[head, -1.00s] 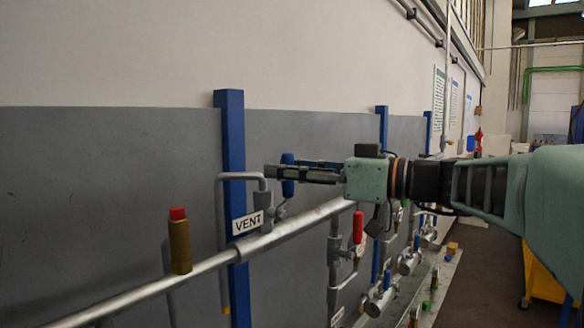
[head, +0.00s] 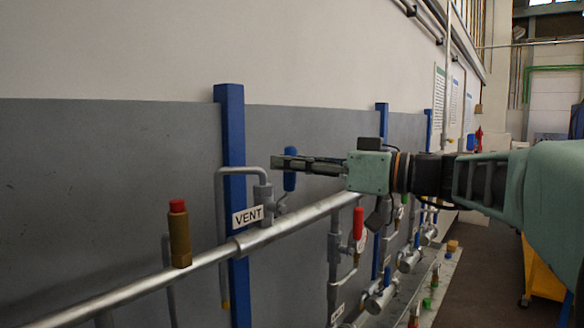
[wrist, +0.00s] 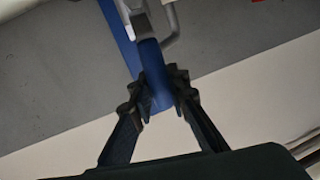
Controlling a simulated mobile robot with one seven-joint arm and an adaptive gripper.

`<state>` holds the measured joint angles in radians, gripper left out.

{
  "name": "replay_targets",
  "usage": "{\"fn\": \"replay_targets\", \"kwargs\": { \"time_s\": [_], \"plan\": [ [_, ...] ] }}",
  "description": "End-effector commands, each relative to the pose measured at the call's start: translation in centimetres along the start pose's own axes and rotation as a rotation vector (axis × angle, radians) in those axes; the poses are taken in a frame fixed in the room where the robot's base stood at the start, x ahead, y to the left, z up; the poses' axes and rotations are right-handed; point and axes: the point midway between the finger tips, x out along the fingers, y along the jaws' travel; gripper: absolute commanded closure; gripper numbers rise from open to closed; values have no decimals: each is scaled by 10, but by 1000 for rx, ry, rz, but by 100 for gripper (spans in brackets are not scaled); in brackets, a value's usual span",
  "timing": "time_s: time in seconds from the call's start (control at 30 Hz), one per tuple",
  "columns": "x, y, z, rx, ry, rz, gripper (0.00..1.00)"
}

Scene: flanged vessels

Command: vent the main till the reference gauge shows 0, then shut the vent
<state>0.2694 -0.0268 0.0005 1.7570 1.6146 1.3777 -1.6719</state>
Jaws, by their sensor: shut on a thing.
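The vent valve (head: 264,194) sits on the main pipe (head: 290,221) beside a white VENT label (head: 248,215). Its blue handle (head: 290,182) stands roughly upright to the right of the valve body. My gripper (head: 284,163) reaches in from the right and is shut on the blue handle. In the wrist view the blue handle (wrist: 154,62) runs between the two fingertips (wrist: 158,92).
A brass fitting with a red cap (head: 179,235) stands on the main pipe at left. A blue post (head: 230,130) rises behind the vent. A red handle (head: 358,223) is below my arm. Further valves line the wall at right. The aisle floor (head: 478,275) is open.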

Motion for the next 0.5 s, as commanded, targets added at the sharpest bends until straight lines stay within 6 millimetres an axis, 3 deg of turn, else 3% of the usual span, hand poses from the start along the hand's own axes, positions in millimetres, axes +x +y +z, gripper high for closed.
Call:
{"fn": "replay_targets", "kwargs": {
  "time_s": [0.5],
  "plan": [
    [-8, 36, 13, 414, 85, 0, 100]
  ]
}}
